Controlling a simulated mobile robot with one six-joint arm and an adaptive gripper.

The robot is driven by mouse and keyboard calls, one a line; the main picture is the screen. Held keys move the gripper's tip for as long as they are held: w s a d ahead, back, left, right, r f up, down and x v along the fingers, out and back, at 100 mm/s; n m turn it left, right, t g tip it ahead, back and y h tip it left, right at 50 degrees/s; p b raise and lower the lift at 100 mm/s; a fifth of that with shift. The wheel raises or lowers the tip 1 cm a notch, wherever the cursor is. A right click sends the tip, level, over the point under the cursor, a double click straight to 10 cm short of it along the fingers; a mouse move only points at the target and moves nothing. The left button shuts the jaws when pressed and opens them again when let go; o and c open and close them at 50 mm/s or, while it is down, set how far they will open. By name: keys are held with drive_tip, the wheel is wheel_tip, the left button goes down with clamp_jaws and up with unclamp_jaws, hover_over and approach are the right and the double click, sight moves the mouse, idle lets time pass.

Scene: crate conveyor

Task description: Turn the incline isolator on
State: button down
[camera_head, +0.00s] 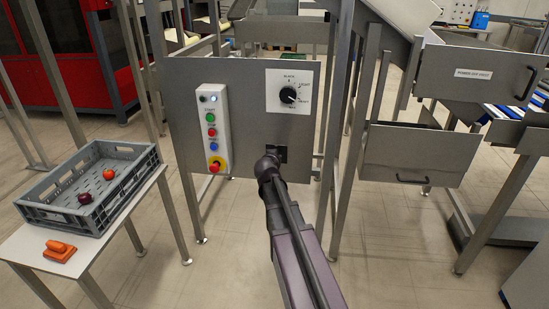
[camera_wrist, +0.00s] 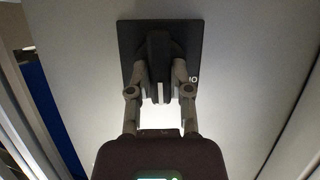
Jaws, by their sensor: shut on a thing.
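The incline isolator is a black square plate (camera_wrist: 192,32) with a black bar-like handle (camera_wrist: 158,45) in the wrist view. It is mounted on a grey panel, with small white marks at its right edge. In the head view the isolator (camera_head: 282,155) sits low on the panel, mostly hidden by my arm end. My gripper (camera_wrist: 160,72) has a finger on each side of the handle and is shut on it. It also shows at the panel in the head view (camera_head: 268,164). The handle lies along the picture's vertical in the wrist view; I cannot tell which marking it points to.
The panel (camera_head: 245,90) carries a white button box (camera_head: 214,128) with a red stop knob and a black rotary dial (camera_head: 288,95). Metal drawers (camera_head: 420,155) stand at right.

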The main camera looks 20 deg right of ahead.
idle(0.3)
drive_tip(key=c, duration=0.5)
unclamp_jaws()
drive_tip(key=shift+c, duration=0.2)
